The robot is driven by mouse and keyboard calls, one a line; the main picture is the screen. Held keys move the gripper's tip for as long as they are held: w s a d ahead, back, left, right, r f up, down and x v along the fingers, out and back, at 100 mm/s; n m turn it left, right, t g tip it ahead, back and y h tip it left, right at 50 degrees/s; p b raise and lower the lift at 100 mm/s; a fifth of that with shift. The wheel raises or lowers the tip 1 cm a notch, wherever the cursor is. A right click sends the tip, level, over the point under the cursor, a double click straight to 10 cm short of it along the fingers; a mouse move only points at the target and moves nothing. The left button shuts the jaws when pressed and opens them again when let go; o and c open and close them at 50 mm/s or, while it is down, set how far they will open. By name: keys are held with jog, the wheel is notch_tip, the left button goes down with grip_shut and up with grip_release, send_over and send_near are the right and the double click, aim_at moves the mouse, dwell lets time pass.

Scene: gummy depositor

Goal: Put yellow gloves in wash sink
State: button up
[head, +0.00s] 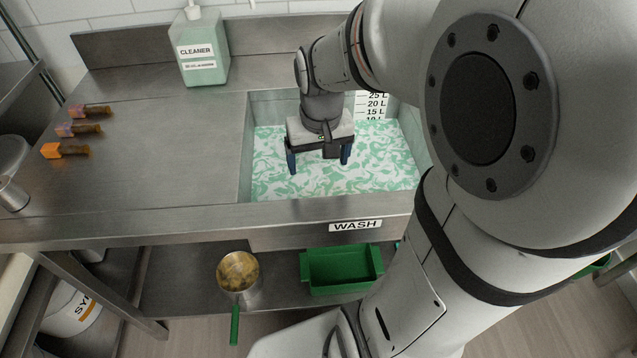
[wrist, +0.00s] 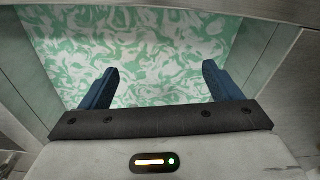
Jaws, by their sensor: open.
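The wash sink (head: 247,160) is set into the steel counter, with a WASH label on its front edge. It is filled with green and white swirled foamy liquid (head: 370,172), which also shows in the wrist view (wrist: 130,50). My gripper (head: 318,165) is over the sink, pointing down, with its blue fingers apart. In the wrist view my gripper (wrist: 160,90) has nothing between its fingers. I see no yellow gloves in either view; whether they lie under the foam I cannot tell.
A cleaner bottle (head: 203,50) stands behind the sink. Several orange-and-brown tools (head: 70,151) lie on the left counter. Below, a pot (head: 238,275) with a green handle and a green bin (head: 340,268) sit on the shelf.

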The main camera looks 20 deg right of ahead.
jog(key=shift+n+t, duration=0.5)
jog(key=shift+n, duration=0.2)
jog(key=s+a, duration=0.1)
jog(key=s, duration=0.1)
jog(key=s+a+r, duration=0.1)
jog(key=s, duration=0.2)
jog(key=s+a+r, duration=0.1)
jog(key=s, duration=0.2)
jog(key=shift+s+a, duration=0.25)
